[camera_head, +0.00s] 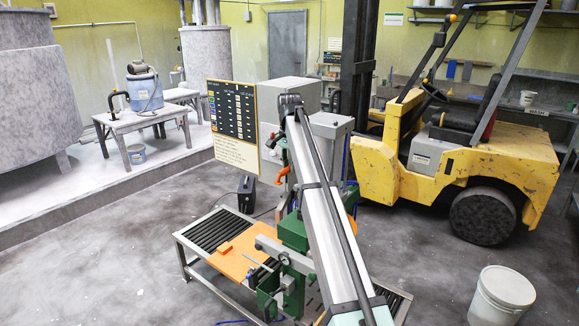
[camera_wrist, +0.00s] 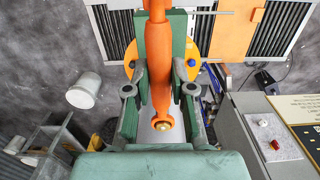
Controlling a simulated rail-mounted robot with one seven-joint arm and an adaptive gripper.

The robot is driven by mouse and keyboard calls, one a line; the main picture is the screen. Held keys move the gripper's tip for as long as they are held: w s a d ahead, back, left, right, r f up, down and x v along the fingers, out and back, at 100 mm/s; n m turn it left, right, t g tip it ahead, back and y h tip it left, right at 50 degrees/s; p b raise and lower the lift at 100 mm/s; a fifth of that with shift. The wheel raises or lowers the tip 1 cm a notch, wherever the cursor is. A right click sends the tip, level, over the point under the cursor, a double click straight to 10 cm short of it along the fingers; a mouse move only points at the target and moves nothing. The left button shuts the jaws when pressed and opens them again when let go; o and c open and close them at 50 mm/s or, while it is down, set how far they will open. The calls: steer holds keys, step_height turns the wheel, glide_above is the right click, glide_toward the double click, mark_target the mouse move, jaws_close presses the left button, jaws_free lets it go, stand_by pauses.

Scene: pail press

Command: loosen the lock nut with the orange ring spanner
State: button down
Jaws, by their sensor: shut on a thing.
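In the wrist view my gripper (camera_wrist: 160,78) has its two fingers on either side of the orange ring spanner (camera_wrist: 159,45) and is shut on its shank. The spanner runs from the top edge down to its ring end. A small brass-coloured round piece, which looks like the lock nut (camera_wrist: 163,126), shows inside the ring. I cannot tell whether the ring is fully seated around it. In the head view the green press (camera_head: 293,232) stands behind my arm, which hides much of it. My gripper is not clearly visible there.
A roller conveyor (camera_head: 215,229) with an orange plate (camera_head: 237,262) adjoins the press. A control panel (camera_head: 234,115) and grey cabinet (camera_wrist: 245,125) stand close by. A white pail (camera_head: 502,295) is on the floor at right. A yellow forklift (camera_head: 455,165) stands behind. Front-left floor is clear.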

steer(key=shift+s+d+r+n, duration=0.3)
steer(key=shift+d+r+n, duration=0.1)
steer(key=shift+n, duration=0.2)
steer(key=shift+r+p, duration=0.35)
steer(key=shift+r, duration=1.8)
steer(key=shift+s, duration=0.1)
